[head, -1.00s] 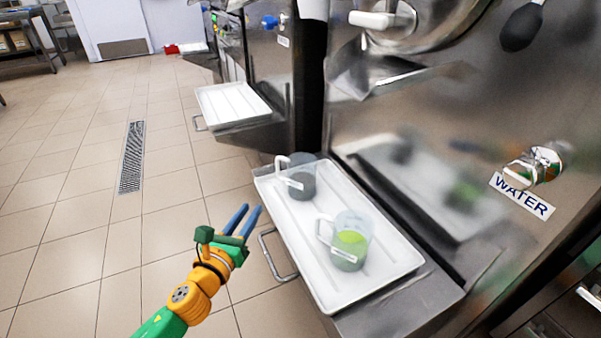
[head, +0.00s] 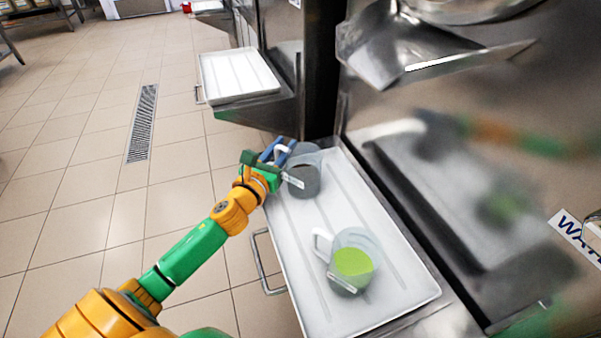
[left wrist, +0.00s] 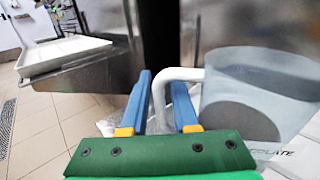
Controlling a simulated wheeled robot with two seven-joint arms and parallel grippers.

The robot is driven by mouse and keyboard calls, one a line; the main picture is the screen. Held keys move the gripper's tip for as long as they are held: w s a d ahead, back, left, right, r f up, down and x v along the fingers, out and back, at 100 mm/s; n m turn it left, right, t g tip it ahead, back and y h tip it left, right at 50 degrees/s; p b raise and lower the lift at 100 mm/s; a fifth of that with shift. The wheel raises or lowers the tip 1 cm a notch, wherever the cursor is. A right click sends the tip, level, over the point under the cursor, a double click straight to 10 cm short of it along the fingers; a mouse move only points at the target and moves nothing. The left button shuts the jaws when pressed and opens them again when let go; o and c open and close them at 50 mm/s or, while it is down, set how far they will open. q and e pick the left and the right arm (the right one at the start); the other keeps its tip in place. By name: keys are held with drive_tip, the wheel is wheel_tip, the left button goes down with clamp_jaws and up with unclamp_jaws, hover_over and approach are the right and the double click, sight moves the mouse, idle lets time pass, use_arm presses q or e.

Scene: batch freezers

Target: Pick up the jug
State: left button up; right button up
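Two clear jugs with white handles stand upright on the white tray (head: 325,300). The farther jug (head: 303,178) has dark grey contents; the nearer jug (head: 352,262) has bright green contents. My left gripper (head: 278,152) is at the handle side of the farther jug. In the left wrist view this jug (left wrist: 250,95) fills the right side, with part of a label ending in "OLATE". Its handle (left wrist: 160,95) shows between the two blue fingers of my left gripper (left wrist: 162,100), which stand apart with a gap. Contact with the handle cannot be told. My right gripper is not in view.
A steel machine with a spout (head: 385,55) stands behind the tray, its panel mirroring the jugs and my arm. A wire handle (head: 268,265) sticks out at the tray's left. Another white tray (head: 238,75) is farther back, empty. Tiled floor lies open at left.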

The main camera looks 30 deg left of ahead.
use_arm(q)
drive_tip(key=shift+w, duration=0.2)
clamp_jaws()
idle(1.3)
